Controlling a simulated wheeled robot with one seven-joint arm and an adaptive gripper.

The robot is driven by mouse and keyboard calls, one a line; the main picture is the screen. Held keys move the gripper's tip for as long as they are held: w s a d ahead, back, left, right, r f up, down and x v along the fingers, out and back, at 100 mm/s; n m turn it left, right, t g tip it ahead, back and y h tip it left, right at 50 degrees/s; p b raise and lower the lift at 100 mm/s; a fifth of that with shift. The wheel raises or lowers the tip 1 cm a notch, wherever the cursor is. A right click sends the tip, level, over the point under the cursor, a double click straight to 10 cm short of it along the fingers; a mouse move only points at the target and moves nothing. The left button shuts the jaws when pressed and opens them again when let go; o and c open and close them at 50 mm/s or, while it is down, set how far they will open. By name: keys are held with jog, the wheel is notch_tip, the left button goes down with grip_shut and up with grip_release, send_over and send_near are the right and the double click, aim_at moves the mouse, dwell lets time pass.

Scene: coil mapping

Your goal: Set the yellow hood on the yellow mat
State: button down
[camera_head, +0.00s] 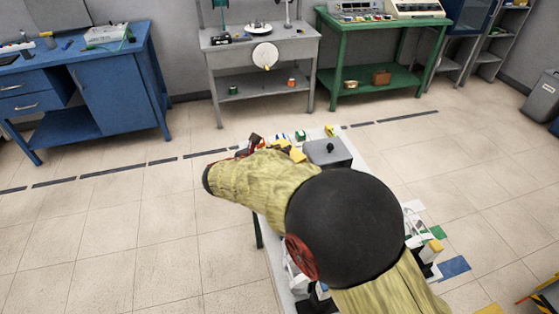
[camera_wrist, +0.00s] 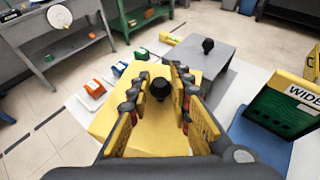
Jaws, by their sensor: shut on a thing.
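My gripper (camera_wrist: 160,82) is shut on the black knob (camera_wrist: 160,90) of the yellow hood, with one finger on each side. The yellow hood (camera_wrist: 158,135) is a box with a flat top, below the fingers in the wrist view. I cannot tell whether its bottom touches the white table. In the head view my arm hides most of my gripper (camera_head: 257,142) and of the hood (camera_head: 298,155). A yellow patch (camera_head: 489,309), possibly the yellow mat, shows at the bottom right edge, beyond a blue patch.
A grey hood (camera_wrist: 203,57) with a black knob stands just beyond the yellow one on the white table (camera_wrist: 72,108). Small orange and green pieces (camera_wrist: 95,88) lie to the left. A yellow-edged sign (camera_wrist: 290,105) rises at the right. A blue patch (camera_head: 454,267) lies lower right.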

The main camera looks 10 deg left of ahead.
jog(key=shift+w+f+b, duration=0.2)
jog(key=shift+f+b, duration=0.3)
jog(key=shift+f, duration=1.25)
jog(key=shift+f, duration=0.15)
jog(key=c, duration=1.7)
grip_release()
jog(key=shift+o, duration=0.3)
jog(key=shift+s+a+r, duration=0.1)
jog(key=shift+r, duration=0.1)
jog(key=p+v, duration=0.4)
jog(key=v, duration=0.7)
jog(key=shift+s, duration=0.35)
jog(key=shift+r, duration=0.15)
